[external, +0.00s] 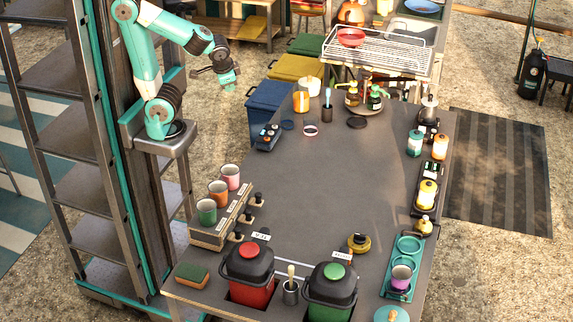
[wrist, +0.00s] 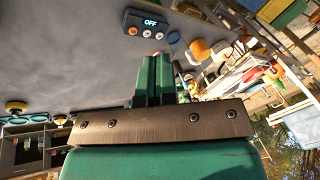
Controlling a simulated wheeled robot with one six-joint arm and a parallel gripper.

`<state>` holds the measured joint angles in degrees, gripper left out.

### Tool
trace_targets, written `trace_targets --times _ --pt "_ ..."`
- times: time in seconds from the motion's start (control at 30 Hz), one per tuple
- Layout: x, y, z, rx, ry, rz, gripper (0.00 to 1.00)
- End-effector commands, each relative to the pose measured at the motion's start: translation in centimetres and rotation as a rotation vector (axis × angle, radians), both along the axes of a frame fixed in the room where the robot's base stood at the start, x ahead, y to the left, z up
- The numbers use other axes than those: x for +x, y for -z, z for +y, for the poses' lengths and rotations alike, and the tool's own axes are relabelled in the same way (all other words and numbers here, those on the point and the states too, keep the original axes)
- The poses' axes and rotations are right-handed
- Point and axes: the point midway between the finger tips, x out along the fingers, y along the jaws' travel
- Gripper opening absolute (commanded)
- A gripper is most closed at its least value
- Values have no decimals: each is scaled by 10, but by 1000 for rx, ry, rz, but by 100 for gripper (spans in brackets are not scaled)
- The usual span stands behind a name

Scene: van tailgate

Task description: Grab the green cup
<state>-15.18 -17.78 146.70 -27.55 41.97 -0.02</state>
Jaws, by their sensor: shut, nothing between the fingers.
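The green cup (external: 206,211) stands upright in the front-left slot of a wooden holder (external: 207,236) on the table's left edge. An orange cup (external: 218,193) and a pink cup (external: 230,177) stand behind it in the same row. My gripper (external: 229,87) is up and to the left of the table's far end, well away from the cups. In the wrist view its green fingers (wrist: 153,75) are together with nothing between them. The green cup is not seen in the wrist view.
The dark table (external: 320,180) has a wide clear middle. Several bottles line the right edge. A switch box (wrist: 153,23) lies at the far left. A tall shelf (external: 50,130) stands left.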

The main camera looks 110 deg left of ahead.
Motion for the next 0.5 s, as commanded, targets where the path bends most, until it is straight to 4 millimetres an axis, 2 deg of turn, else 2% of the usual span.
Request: trace_targets --times 0.43,0.47,0.5 --pt "0 0 0 1 1 0 0" --pt "0 0 0 1 1 0 5" --pt "0 0 0 1 1 0 14"
